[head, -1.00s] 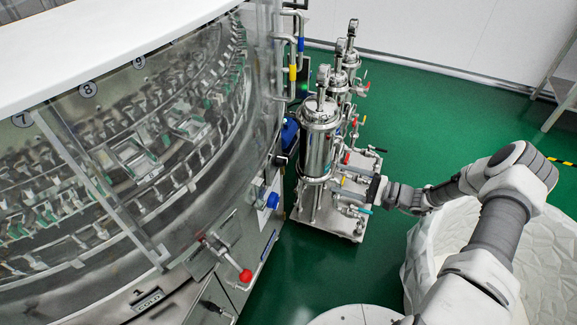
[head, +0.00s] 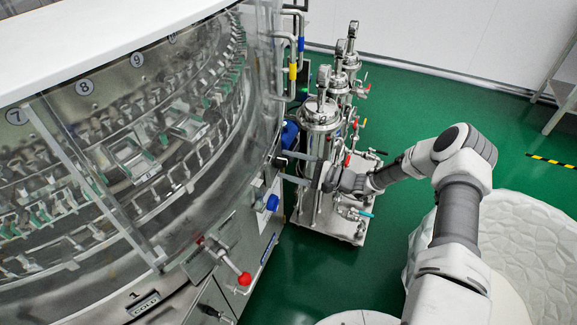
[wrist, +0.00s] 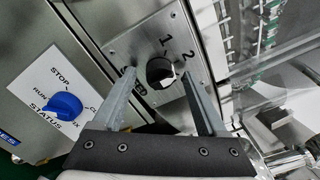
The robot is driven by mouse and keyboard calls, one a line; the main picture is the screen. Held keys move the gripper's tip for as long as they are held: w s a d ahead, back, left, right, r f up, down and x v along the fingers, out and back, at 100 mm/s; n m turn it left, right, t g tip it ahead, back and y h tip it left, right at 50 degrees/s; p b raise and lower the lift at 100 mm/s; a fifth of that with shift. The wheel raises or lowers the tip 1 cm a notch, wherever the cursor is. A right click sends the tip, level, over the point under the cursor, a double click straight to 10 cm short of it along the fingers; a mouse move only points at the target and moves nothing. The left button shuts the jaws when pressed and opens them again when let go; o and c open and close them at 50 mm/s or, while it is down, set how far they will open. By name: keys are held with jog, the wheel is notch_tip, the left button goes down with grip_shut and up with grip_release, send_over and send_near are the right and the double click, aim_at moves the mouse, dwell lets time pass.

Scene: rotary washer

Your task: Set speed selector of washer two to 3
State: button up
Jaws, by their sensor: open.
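The speed selector (wrist: 160,72) is a small black knob on a grey metal plate (wrist: 140,40) in the wrist view. The numbers 1 and 2 show above it and to its right. Other marks on the plate are partly hidden by my fingers, and I cannot read a 3. A pale mark shows on the knob's lower right; its exact setting is unclear. My gripper (wrist: 158,76) is open, with one finger on each side of the knob; contact cannot be told. In the head view my gripper (head: 297,169) reaches the right side of the washer (head: 150,150).
A blue STATUS knob (wrist: 63,106) on a white label sits left of the selector. The steel filter vessels (head: 320,140) stand close behind my gripper. A red-tipped lever (head: 244,279) sticks out of the washer's lower front. Green floor is open to the right.

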jog(key=shift+a, duration=0.1)
grip_shut()
dwell(0.4)
jog(key=shift+m, duration=0.3)
jog(key=shift+m+g+h+p, duration=0.4)
jog(key=shift+m+p, duration=0.05)
jog(key=shift+m, duration=3.45)
jog(key=shift+c, duration=0.7)
grip_release()
jog(key=shift+o, duration=0.7)
jog(key=shift+w+r, duration=0.1)
